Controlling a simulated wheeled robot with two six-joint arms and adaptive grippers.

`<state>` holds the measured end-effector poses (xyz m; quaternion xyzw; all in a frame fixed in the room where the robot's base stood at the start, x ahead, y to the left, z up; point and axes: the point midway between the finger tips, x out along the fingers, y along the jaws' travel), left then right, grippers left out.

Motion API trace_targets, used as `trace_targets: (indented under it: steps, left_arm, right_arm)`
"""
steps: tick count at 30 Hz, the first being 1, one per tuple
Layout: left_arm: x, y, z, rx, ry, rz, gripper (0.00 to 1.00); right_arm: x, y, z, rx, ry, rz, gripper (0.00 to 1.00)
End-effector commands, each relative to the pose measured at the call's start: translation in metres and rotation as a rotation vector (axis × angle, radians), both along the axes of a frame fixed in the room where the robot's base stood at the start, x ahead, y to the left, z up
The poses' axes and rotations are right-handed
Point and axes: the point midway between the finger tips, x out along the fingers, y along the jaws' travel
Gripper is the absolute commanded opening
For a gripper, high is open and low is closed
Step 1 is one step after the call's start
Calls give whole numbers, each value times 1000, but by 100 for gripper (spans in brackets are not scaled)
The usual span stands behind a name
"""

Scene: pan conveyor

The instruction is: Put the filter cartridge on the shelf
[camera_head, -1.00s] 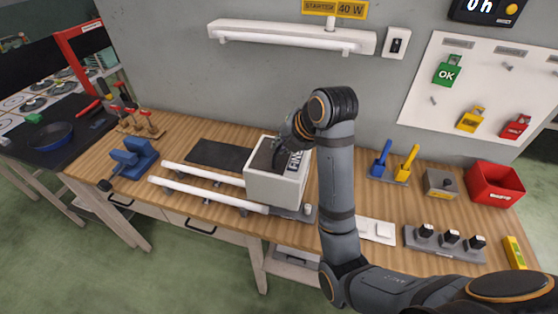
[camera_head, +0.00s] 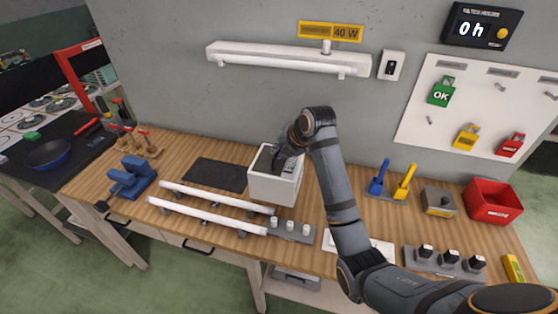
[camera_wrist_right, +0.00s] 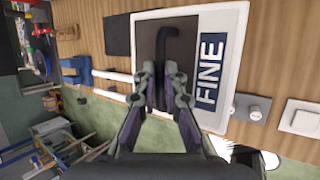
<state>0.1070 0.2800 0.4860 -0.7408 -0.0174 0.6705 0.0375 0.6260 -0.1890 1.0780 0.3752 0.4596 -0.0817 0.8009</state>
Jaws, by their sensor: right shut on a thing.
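The filter cartridge (camera_head: 275,188) is most likely the white box with a dark top and a "FINE" label, over the middle of the workbench. In the right wrist view the cartridge (camera_wrist_right: 225,118) fills the upper middle, with a black bent handle on top. My right gripper (camera_head: 277,158) is at its top; in the wrist view the gripper (camera_wrist_right: 161,72) has its fingers on either side of the handle, shut on it. Whether the underside touches the bench cannot be told. A pale board (camera_head: 318,289) under the bench may be the shelf. My left gripper is out of view.
A dark mat (camera_head: 215,175) is at the back. Blue and yellow tools (camera_head: 378,178), a red bin (camera_head: 493,202) and a black-knobbed block (camera_head: 445,262) stand right.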

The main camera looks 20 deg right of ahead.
Motion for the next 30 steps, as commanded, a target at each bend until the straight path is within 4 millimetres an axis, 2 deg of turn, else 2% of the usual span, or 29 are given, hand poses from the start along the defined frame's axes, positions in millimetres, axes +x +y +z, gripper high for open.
trace_targets:
  steps: [6, 9, 17, 24, 30]
  left_arm:
    - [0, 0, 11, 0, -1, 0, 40]
    - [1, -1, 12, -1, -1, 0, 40]
    - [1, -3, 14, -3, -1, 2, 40]
    - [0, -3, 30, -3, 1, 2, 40]
    - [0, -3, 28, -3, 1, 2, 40]
  right_arm:
    - [25, -8, -32, 3, 3, 0, 0]
    - [33, -10, -41, 2, 1, 2, 0]
    - [40, -12, -51, 2, 2, 0, 0]
    - [40, -12, -79, 2, 1, 1, 0]
    - [40, -12, -83, 2, -1, 1, 0]
